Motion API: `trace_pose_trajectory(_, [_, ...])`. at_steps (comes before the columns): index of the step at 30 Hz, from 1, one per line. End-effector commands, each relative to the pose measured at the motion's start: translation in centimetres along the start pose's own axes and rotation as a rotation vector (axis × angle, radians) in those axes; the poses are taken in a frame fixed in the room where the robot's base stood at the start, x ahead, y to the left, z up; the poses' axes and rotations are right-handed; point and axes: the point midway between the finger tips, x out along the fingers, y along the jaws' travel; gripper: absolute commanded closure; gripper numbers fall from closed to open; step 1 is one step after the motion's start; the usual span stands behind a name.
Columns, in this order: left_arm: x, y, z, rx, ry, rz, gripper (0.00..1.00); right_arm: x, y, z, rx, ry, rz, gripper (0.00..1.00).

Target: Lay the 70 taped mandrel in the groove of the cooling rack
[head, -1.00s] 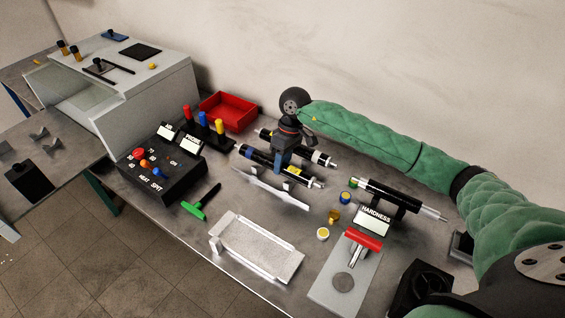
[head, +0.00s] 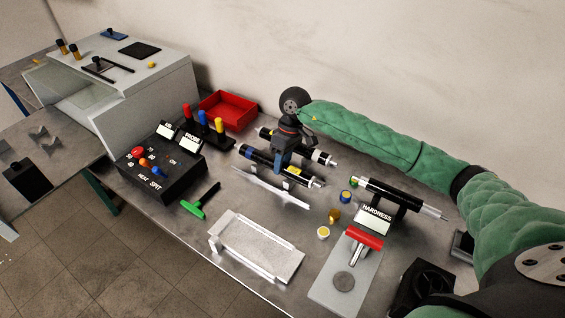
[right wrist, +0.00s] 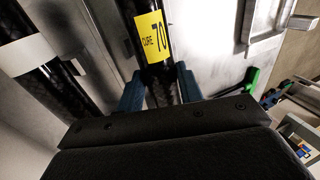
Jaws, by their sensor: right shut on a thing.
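The 70 mandrel is a dark tube with a yellow label reading "CURE 70" (right wrist: 152,37). In the head view it is the front one of two dark tubes (head: 306,179), lying slantwise near the back of the bench. My right gripper (head: 282,168) comes down over its middle. In the right wrist view its blue fingers (right wrist: 160,90) stand on either side of the tube, shut on it. A pale metal rack (head: 270,187) with small uprights lies just in front of the tube. Whether this is the cooling rack I cannot tell. My left gripper is not in view.
A second dark tube with a white band (head: 320,156) lies close behind. A black control box (head: 165,175) and red bin (head: 228,110) are to the left. A silver tray (head: 255,247) is in front, and a hardness stand (head: 374,219) with small pots is to the right.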

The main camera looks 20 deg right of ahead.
Motion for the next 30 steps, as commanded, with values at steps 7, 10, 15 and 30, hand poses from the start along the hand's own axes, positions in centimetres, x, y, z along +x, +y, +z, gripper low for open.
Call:
trace_pose_trajectory(7, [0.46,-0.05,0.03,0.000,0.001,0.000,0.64,0.31,0.11,-0.01,0.000,0.001,0.000,0.86])
trace_pose_trajectory(10, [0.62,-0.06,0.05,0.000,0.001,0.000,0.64,0.42,0.15,-0.01,0.000,0.001,0.000,0.86])
trace_pose_trajectory(15, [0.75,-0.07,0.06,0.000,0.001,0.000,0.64,0.48,0.17,-0.01,0.000,0.001,0.000,0.60])
trace_pose_trajectory(30, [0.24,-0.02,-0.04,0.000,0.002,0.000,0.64,0.54,0.16,0.01,0.000,0.000,0.000,0.39])
